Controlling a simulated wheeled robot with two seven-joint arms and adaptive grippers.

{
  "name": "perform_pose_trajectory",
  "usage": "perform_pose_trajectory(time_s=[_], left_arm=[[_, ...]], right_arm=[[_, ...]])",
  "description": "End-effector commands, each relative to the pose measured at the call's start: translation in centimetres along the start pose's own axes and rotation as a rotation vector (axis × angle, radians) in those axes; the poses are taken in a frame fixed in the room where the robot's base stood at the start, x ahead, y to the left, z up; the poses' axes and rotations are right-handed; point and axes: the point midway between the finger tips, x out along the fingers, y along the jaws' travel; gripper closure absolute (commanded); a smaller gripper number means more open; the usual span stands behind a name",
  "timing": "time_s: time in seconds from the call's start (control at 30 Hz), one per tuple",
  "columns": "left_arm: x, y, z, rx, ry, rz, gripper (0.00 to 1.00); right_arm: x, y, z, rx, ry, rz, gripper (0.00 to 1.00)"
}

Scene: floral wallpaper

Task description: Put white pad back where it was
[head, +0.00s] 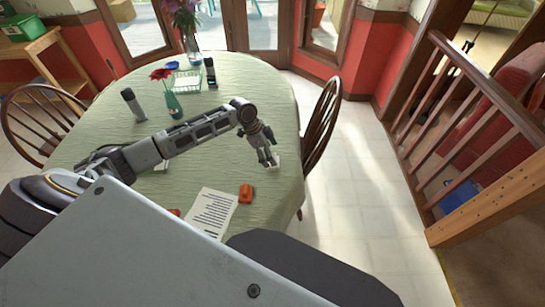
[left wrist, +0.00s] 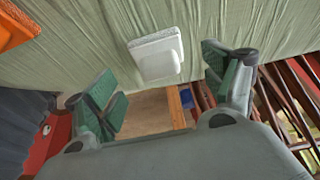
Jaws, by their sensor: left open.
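The white pad (left wrist: 157,55) lies on the green tablecloth near the table's edge. In the left wrist view it is beyond my left gripper (left wrist: 168,90), in line with the gap between its two green-padded fingers, which are spread apart and empty. In the head view the pad (head: 276,160) is a small white patch just right of the left gripper (head: 268,157) and partly hidden by it. The gripper is low, close to the pad; I cannot tell if it touches. My right gripper is not in view.
An orange object (head: 246,194) and a printed sheet (head: 210,212) lie nearer me on the table (head: 250,100). A dark bottle (head: 133,104), a red-flower vase (head: 173,104) and a wire basket (head: 185,82) stand farther back. A wooden chair (head: 322,120) is at the right edge.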

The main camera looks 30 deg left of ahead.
Motion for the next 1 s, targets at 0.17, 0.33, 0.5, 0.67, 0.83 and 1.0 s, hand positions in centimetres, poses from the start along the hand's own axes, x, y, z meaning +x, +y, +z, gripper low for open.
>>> perform_pose_trajectory(time_s=[0.17, 0.33, 0.5, 0.67, 0.83, 1.0], left_arm=[[-2.8, 0.0, 0.0, 0.002, -0.001, -0.002, 0.17], [-5.3, 0.0, 0.0, 0.001, -0.002, -0.001, 0.17], [-7.1, 0.0, 0.0, 0.0, -0.001, 0.0, 0.17], [-8.0, 0.0, 0.0, 0.0, -0.001, 0.0, 0.17], [-8.2, 0.0, 0.0, 0.0, 0.0, 0.001, 0.17], [-8.2, 0.0, 0.0, 0.0, 0.0, 0.001, 0.17]], right_arm=[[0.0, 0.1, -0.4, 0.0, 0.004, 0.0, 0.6], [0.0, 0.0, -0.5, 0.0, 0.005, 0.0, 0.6], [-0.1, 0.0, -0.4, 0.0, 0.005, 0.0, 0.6], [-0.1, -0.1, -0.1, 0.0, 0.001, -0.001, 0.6], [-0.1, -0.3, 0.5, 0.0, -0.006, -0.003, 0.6], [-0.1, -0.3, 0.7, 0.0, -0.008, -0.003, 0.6]])
